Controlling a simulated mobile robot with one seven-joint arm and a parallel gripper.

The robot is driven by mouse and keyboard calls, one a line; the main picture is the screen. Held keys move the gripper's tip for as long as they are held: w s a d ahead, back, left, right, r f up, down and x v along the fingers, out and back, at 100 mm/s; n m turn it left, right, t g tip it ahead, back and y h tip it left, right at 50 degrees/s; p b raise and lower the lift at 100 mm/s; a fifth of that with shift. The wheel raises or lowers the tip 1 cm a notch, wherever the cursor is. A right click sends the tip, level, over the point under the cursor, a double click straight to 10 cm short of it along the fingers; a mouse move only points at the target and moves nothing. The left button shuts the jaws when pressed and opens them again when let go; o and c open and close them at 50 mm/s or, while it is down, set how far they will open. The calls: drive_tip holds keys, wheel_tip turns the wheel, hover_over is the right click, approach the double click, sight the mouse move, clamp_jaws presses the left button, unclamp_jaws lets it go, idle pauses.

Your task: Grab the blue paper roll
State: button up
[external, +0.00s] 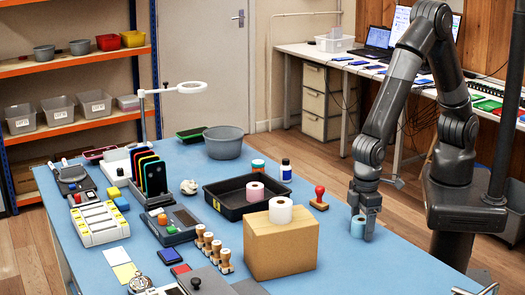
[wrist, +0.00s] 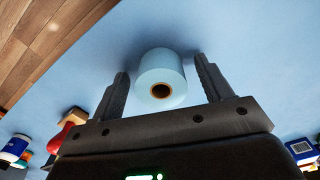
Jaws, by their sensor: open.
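The blue paper roll (external: 358,227) stands upright on the blue table near its right edge. In the wrist view the light blue roll (wrist: 161,72) shows its dark central hole and sits between the two fingers, with a gap visible on each side. My gripper (external: 365,232) is lowered over the roll from above in the external view, and its fingers partly hide it. In the wrist view my gripper (wrist: 162,75) is open, with nothing held.
A red-handled stamp (external: 319,198) stands to the left. A cardboard box (external: 282,247) with a white roll (external: 280,211) on top is further left. A black tray (external: 232,205) holding a pink roll (external: 255,191) lies behind it. The blue table (external: 385,262) is bare right around the roll.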

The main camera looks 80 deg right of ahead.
drive_tip(key=shift+c, duration=0.3)
drive_tip(key=c, duration=1)
